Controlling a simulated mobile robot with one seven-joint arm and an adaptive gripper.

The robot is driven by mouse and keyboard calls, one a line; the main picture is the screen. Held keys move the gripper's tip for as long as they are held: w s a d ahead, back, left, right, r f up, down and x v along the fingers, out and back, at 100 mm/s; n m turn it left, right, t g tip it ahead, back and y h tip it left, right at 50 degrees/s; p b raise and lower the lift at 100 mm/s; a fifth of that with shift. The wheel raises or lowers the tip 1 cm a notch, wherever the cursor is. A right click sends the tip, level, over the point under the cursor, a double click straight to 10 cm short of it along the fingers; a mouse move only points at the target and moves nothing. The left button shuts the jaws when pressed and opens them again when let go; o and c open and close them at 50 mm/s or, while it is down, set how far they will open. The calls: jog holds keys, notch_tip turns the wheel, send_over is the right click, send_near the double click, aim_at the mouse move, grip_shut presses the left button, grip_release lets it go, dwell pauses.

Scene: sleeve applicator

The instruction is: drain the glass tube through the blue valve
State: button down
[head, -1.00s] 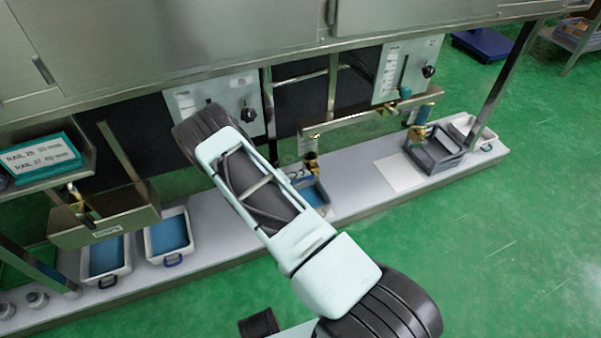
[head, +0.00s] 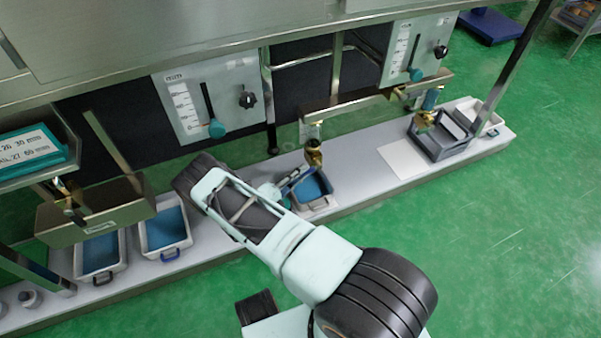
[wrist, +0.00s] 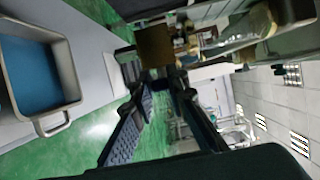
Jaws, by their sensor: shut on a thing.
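A brass valve (head: 313,153) hangs below the steel rail in the middle of the head view. My gripper (head: 302,176) reaches it from the lower left, its fingers just above a grey tray. In the wrist view, a brass block (wrist: 155,46) sits between the far ends of my gripper's dark fingers (wrist: 152,72), and they look shut on it. I cannot make out blue on this fitting. Another brass fitting with a blue cylinder (head: 430,99) hangs further right. I cannot tell which piece is the glass tube.
The grey tray with a blue bottom (head: 311,190) stands under the valve; a similar tray shows in the wrist view (wrist: 30,75). More blue-bottomed trays (head: 164,232) stand left. A grey crate (head: 440,140) stands right. The steel rail (head: 370,103) runs above the bench.

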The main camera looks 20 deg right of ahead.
jog(key=shift+d, duration=0.1)
jog(key=c, duration=1.9)
grip_release()
jog(key=v, duration=1.2)
